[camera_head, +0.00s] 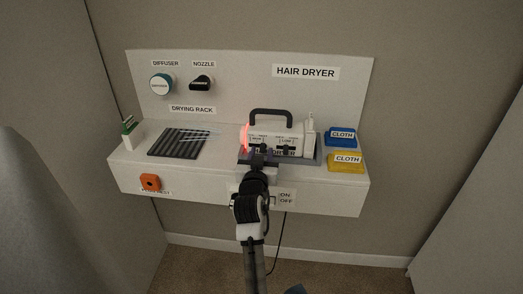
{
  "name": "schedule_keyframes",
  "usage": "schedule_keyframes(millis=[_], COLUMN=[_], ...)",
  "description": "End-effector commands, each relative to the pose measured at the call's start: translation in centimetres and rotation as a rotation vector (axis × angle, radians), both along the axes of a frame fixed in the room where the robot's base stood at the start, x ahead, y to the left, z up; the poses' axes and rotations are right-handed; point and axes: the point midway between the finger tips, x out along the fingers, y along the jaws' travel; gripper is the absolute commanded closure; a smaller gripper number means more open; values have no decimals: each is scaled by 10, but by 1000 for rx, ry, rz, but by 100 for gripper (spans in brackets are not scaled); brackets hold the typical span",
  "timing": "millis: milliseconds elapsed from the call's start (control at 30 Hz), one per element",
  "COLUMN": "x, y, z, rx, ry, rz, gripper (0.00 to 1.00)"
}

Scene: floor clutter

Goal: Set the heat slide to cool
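The white hair dryer (298,133) lies on its dark base on the shelf, with a dark handle (270,113) on top and a red-orange glow (245,138) at its left end. Labels and dark slide controls show on its front face; one label seems to read LOW, and the rest are too small to read surely. My gripper (258,158) is at the front of the dryer, near the lower left of that face. It hides part of the front. I cannot tell whether it touches a slide or whether its fingers are open.
A ribbed drying rack (180,143) lies left of the dryer, a green-topped item (129,126) further left. Blue (341,137) and yellow (346,162) cloths lie right. A diffuser (161,84) and nozzle (201,83) hang on the back panel. An orange piece (150,182) is on the shelf front.

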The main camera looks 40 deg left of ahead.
Motion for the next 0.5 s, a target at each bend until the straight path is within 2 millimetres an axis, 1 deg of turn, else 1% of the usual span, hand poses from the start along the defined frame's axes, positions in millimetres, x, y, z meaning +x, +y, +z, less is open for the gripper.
schedule_keyframes(millis=[133, 367, 467, 500], x=[5, 5, 5, 5], y=[3, 3, 3, 3], z=[0, 0, 0, 0], rx=[-1, -1, -1, -1], ry=[1, 1, 1, 1], rz=[0, 0, 0, 0], gripper=[64, 64, 75, 81])
